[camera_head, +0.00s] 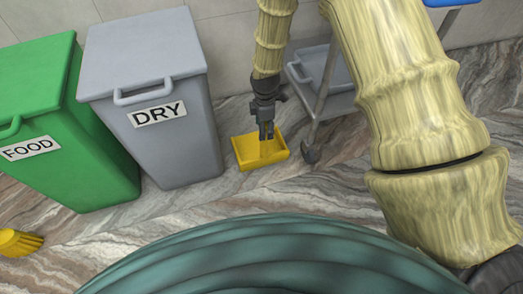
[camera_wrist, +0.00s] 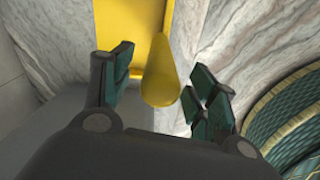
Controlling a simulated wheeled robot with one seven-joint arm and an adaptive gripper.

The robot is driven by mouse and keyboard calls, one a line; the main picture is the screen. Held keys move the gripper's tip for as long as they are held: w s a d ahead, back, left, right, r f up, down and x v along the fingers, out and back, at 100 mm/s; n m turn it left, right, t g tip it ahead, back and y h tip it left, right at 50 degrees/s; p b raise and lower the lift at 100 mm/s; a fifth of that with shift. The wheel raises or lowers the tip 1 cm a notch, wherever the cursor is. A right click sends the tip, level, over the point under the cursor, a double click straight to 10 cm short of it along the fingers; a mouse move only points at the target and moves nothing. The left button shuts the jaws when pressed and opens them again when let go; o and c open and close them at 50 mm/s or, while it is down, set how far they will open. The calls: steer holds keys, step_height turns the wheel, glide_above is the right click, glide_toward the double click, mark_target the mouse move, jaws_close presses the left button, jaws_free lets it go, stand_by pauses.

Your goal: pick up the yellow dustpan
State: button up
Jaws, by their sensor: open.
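The yellow dustpan (camera_head: 248,155) lies on the marble floor between the grey DRY bin and the trolley in the head view. My gripper (camera_head: 266,134) is above it, pointing down, and hides part of the pan. In the wrist view the dustpan's pan (camera_wrist: 133,18) shows at the top and its rounded yellow handle (camera_wrist: 160,75) sticks out toward the camera. My gripper (camera_wrist: 160,92) is open, with its two fingers on either side of the handle. A gap shows between the handle and each finger.
The grey DRY bin (camera_head: 150,60) stands close left of the dustpan, with a green FOOD bin (camera_head: 35,75) beyond it. A trolley (camera_head: 315,95) with a caster stands close on the right. A yellow brush (camera_head: 18,242) lies at the far left.

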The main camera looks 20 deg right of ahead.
step_height(320, 180, down, 4)
steer(key=b, duration=0.2)
steer(key=shift+f+b, duration=0.2)
steer(key=shift+b, duration=0.2)
jaws_close()
